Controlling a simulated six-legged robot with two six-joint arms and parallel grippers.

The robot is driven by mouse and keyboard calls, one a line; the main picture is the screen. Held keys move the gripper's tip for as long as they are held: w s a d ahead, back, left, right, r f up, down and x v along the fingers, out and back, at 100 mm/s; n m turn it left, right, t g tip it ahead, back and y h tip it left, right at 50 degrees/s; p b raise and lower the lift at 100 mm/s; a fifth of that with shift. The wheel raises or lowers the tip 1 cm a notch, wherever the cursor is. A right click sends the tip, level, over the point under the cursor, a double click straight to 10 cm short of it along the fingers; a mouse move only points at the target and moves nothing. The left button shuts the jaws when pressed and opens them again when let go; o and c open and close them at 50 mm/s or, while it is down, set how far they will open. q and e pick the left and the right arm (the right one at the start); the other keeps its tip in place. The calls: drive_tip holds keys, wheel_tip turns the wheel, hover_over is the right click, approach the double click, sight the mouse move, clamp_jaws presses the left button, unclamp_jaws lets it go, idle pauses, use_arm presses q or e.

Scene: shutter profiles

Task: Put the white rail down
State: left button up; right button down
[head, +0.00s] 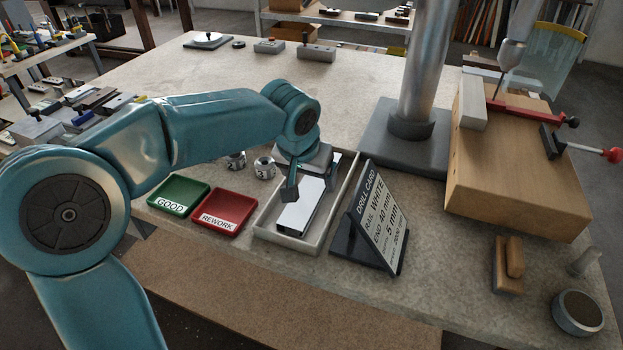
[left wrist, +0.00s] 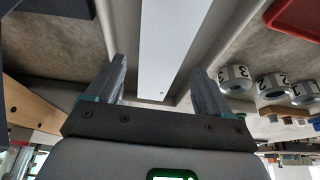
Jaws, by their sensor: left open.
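The white rail (head: 297,212) lies in a shallow pale tray (head: 289,243) in front of the drill column. My left gripper (head: 311,183) is over the far part of the rail, and its wrist hides that part. In the left wrist view the white rail (left wrist: 172,45) runs between the two spread fingers of my left gripper (left wrist: 160,82), with a gap on each side. A small dark hole shows near the rail's end there. My right gripper is in neither view.
A green GOOD tray (head: 180,194) and a red REWORK tray (head: 223,210) stand left of the pale tray. A drill card (head: 374,222) stands close on its right. The drill column (head: 420,75) and a wooden block (head: 510,165) are behind and right. Numbered cylinders (head: 264,168) stand behind the red tray.

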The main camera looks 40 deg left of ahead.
use_arm(q)
drive_tip(key=p+v, duration=0.1)
drive_tip(key=v, duration=0.8)
drive_tip(key=shift+r, duration=0.15)
drive_tip(key=shift+s, duration=0.25)
